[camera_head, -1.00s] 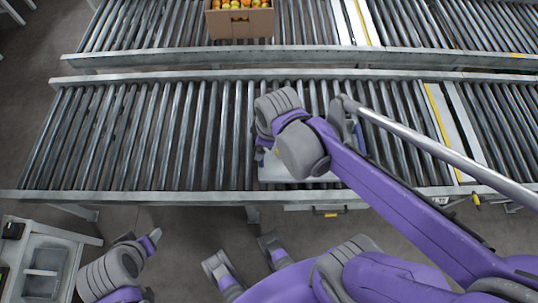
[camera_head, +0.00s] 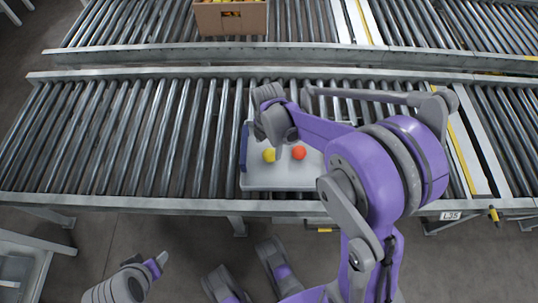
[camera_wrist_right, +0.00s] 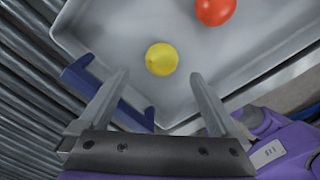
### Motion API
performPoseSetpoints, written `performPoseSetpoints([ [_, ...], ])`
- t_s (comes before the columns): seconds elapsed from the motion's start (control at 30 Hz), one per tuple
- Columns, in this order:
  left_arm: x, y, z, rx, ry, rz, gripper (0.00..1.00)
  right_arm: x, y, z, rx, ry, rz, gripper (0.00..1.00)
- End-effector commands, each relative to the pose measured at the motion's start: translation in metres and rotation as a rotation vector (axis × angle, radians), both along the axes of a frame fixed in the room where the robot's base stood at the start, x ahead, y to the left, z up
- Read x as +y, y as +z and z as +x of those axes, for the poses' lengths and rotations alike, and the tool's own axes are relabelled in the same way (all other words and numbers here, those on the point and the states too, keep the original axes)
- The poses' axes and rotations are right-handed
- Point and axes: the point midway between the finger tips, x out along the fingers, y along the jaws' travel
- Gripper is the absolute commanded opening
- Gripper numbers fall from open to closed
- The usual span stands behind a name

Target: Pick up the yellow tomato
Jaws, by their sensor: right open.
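A cardboard box (camera_head: 231,18) with tomatoes stands on the far conveyor. The near conveyor's rollers (camera_head: 130,140) are clear left of the tray. A grey bench stands at lower left.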

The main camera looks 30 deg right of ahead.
Motion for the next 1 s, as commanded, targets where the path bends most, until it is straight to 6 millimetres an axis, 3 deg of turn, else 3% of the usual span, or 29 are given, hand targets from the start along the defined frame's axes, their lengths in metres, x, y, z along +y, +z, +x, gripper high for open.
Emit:
performPoseSetpoints([
  [0.4, 0.0, -0.023, 0.003, 0.007, 0.0, 0.0, 0.62, -0.003, -0.05, -0.001, 0.0, -0.001, 0.0, 0.98],
  [0.67, 0.0, -0.023, 0.003, 0.007, 0.0, 0.0, 0.62, -0.003, -0.052, -0.001, -0.001, -0.001, 0.0, 0.98],
  [1.0, 0.0, -0.023, 0.003, 0.007, 0.0, 0.0, 0.62, -0.003, -0.052, -0.001, 0.0, -0.001, 0.0, 0.37],
])
